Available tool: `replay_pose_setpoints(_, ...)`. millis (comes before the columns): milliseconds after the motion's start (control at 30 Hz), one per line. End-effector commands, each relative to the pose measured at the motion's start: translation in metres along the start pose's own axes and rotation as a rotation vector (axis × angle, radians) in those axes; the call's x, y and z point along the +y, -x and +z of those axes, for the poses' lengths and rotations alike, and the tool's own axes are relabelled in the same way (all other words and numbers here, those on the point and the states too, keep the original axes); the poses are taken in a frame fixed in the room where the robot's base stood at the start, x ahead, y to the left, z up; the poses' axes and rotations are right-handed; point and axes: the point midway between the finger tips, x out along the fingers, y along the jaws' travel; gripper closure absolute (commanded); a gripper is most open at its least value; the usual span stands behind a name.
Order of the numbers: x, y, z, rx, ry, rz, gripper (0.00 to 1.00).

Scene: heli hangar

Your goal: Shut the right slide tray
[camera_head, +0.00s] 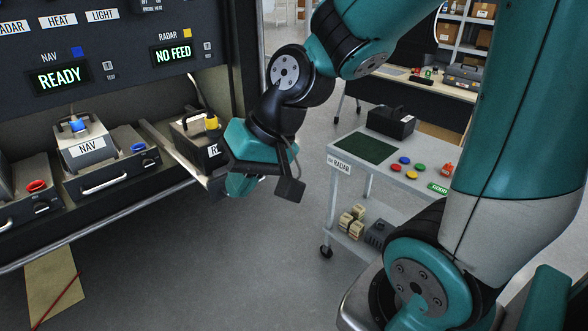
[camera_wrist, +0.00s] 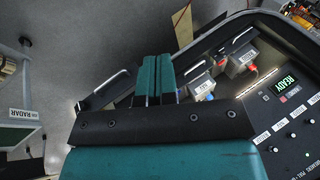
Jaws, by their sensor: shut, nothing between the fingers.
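The right slide tray (camera_head: 172,150) sticks out of the rack, farther than the tray beside it. It carries a dark box with a yellow plug (camera_head: 211,122) and a partly hidden label. My gripper (camera_head: 241,184) is at the tray's front end and hides its front face and handle in the head view. In the wrist view, my gripper's teal fingers (camera_wrist: 158,70) are together with nothing between them. A tray front with a bar handle (camera_wrist: 108,84) lies left of them there. I cannot tell whether the fingers touch the tray.
The NAV tray (camera_head: 112,182) sits left of the right tray, with another tray (camera_head: 35,208) at far left. The panel reads READY for NAV and NO FEED for RADAR (camera_head: 172,54). A grey cart (camera_head: 385,176) stands to the right. Open floor lies between.

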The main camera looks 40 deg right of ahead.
Motion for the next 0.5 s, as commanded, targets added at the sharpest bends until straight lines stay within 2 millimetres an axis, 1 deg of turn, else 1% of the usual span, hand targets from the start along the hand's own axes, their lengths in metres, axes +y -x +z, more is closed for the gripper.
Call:
replay_pose_setpoints(33,0.037,-0.013,-0.021,0.082,-0.193,-0.003,1.00)
replay_pose_setpoints(67,0.055,-0.015,-0.033,0.134,-0.297,-0.009,1.00)
replay_pose_setpoints(100,0.080,-0.017,-0.047,0.204,-0.431,-0.019,1.00)
replay_pose_setpoints(167,0.119,-0.017,-0.064,0.307,-0.619,-0.034,1.00)
replay_pose_setpoints(200,0.143,-0.016,-0.071,0.372,-0.731,-0.045,1.00)
replay_pose_setpoints(300,0.195,-0.010,-0.082,0.510,-0.957,-0.074,1.00)
replay_pose_setpoints(400,0.230,-0.004,-0.085,0.607,-1.102,-0.095,1.00)
replay_pose_setpoints(500,0.247,-0.001,-0.086,0.657,-1.172,-0.108,1.00)
